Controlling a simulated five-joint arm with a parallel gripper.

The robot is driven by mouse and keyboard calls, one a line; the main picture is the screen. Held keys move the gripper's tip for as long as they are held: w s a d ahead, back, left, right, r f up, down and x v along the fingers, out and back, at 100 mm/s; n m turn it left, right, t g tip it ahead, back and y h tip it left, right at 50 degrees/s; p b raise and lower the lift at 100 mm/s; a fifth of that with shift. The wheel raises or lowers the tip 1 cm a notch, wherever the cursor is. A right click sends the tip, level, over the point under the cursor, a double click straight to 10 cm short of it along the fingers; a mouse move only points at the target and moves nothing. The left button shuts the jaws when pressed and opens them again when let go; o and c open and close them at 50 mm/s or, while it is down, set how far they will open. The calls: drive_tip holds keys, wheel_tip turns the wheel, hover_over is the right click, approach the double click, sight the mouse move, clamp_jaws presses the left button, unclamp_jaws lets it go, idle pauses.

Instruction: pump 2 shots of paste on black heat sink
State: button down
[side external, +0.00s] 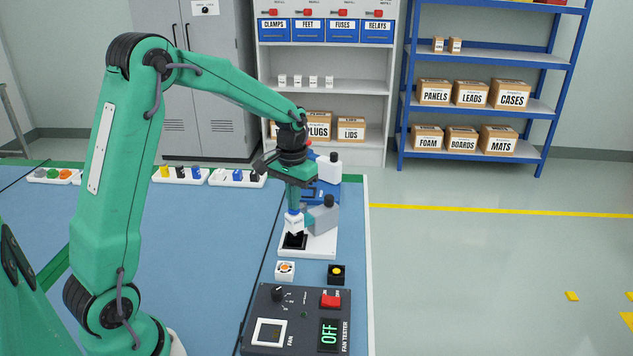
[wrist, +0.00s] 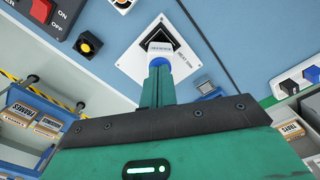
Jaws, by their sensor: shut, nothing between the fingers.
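The black heat sink (side external: 292,243) lies on a white plate (side external: 318,245) near the right edge of the blue table. In the wrist view, the plate (wrist: 134,64) carries a "HEAT SINK" label, and part of the dark sink (wrist: 167,30) shows. A small white dispenser (side external: 293,225) with a blue top stands over the sink; it also shows in the wrist view (wrist: 160,48). My gripper (side external: 294,207) is shut and empty, pointing down at the dispenser's blue top. Its green fingers (wrist: 158,66) hide part of that top, so contact cannot be told.
A grey block with a black knob (side external: 322,217) and a blue-and-white device (side external: 328,170) stand close behind. Open blue table lies left.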

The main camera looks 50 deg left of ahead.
drive_tip(key=shift+r, duration=2.25)
drive_tip(key=shift+s+d+r, duration=0.3)
drive_tip(key=shift+d+r, duration=0.05)
drive_tip(key=shift+r, duration=0.1)
drive_tip(key=s+d+r+m+t, duration=0.1)
drive_tip(key=s+d+r+t, duration=0.1)
drive_tip(key=s, duration=0.4)
drive_tip(key=s+d+r+m+t, duration=0.1)
drive_tip(key=s+d+r, duration=0.1)
drive_tip(key=s+d, duration=0.3)
drive_tip(key=s+d+r+m+t, duration=0.1)
drive_tip(key=s+d+r+t, duration=0.1)
drive_tip(key=s, duration=0.7)
drive_tip(key=shift+s+d+r+t, duration=0.3)
drive_tip(key=shift+d+r, duration=0.2)
drive_tip(key=shift+d, duration=0.5)
drive_tip(key=shift+w, duration=0.15)
